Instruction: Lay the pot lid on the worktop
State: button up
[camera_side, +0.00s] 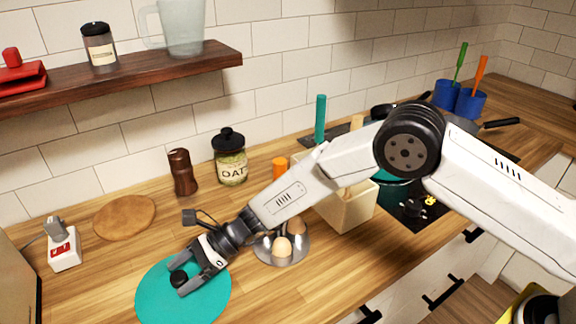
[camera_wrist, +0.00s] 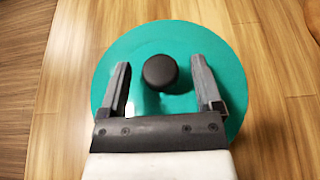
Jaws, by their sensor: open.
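The pot lid (camera_side: 205,303) is a flat teal disc with a black knob (camera_side: 179,277), lying on the wooden worktop (camera_side: 110,262) at the front left in the side view. In the wrist view the lid (camera_wrist: 225,60) fills the middle, with its round black knob (camera_wrist: 160,71) near its centre. My gripper (camera_side: 181,279) is just above the lid, its two fingers on either side of the knob. In the wrist view my gripper (camera_wrist: 162,75) is open, with a gap between each finger and the knob. The lid's near edge is hidden behind my gripper.
A metal egg holder (camera_side: 268,251) with eggs stands close right of my gripper. A cream box (camera_side: 352,211) with utensils, a brown mill (camera_side: 183,173), an oats jar (camera_side: 230,160) and a round wooden board (camera_side: 124,217) stand behind. A power socket block (camera_side: 64,250) is at left.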

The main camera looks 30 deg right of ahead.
aim_at(183, 273)
jog(key=shift+r, duration=3.5)
